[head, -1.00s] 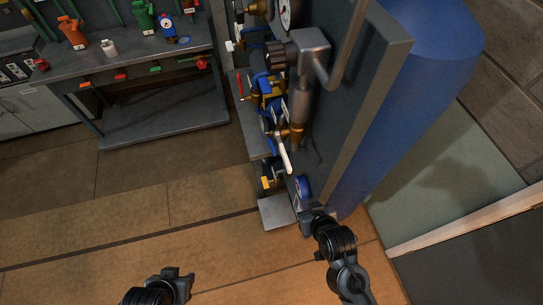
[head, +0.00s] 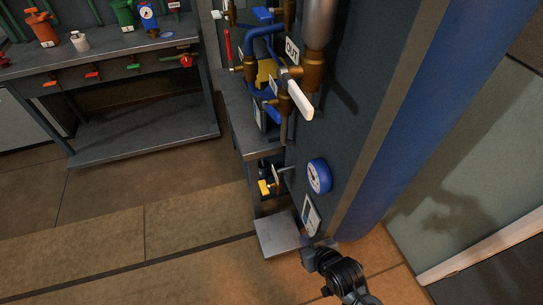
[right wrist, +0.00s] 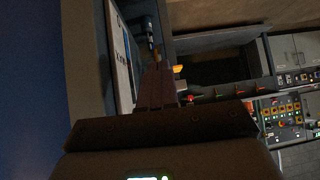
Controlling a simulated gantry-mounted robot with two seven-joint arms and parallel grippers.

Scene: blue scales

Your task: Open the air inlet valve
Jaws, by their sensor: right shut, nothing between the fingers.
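The valve panel stands at centre right in the head view. A valve with a white lever (head: 300,99) sits on brass piping beside an OUT label (head: 292,50). A small valve with a yellow handle (head: 264,187) is low on the panel's left side. I cannot tell which valve is the air inlet. My right gripper (head: 309,252) is low at the panel's foot, right of the metal plate and apart from the valves. Its fingers are shut and empty in the right wrist view (right wrist: 157,88). My left gripper is not in view.
A round blue gauge (head: 319,176) is on the panel above my right gripper. A metal plate (head: 277,234) juts out low. A workbench (head: 150,139) is at left; the floor between is clear.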

